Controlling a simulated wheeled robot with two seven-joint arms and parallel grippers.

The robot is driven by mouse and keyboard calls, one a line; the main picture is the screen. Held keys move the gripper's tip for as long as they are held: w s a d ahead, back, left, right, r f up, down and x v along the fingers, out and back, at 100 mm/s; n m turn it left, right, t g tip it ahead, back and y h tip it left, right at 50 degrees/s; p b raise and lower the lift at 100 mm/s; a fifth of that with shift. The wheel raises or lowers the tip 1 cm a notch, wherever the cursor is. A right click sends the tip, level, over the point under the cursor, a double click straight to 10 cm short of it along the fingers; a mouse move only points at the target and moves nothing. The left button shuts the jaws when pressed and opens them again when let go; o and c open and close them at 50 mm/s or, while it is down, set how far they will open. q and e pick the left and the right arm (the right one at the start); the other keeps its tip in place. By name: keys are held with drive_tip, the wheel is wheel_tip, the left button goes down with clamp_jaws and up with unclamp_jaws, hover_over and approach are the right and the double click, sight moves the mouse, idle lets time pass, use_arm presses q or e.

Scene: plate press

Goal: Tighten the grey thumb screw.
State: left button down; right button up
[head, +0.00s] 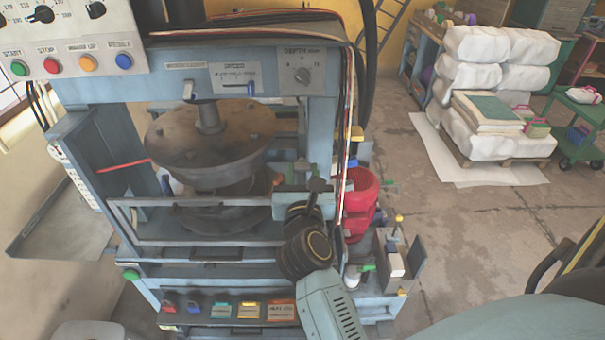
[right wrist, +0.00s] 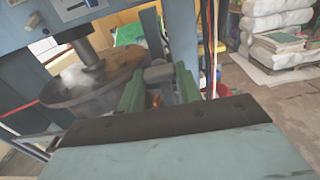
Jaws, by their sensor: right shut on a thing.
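The press (head: 95,130) is a blue-grey frame with round dark plates in its middle. The grey thumb screw (right wrist: 158,72) shows in the right wrist view between the two green fingers of my right gripper (right wrist: 160,86). The gripper is shut on it, and the fingers hide part of it. In the head view, my right gripper (head: 308,190) is at the press's right front post, beside the plates. It is small and dark there, so the grip is hard to make out. My left gripper is not in view.
A red bucket (head: 360,205) stands just right of the gripper. A control panel (head: 75,35) with coloured buttons is at the upper left. Cables run down the press's right side. White sacks (head: 490,75) are stacked at the back right, with open floor before them.

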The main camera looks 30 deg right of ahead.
idle(0.3)
drive_tip(key=o, duration=1)
wheel_tip(320, 180, up, 9)
drive_tip(key=shift+p, duration=1.15)
drive_tip(key=shift+r, duration=0.5)
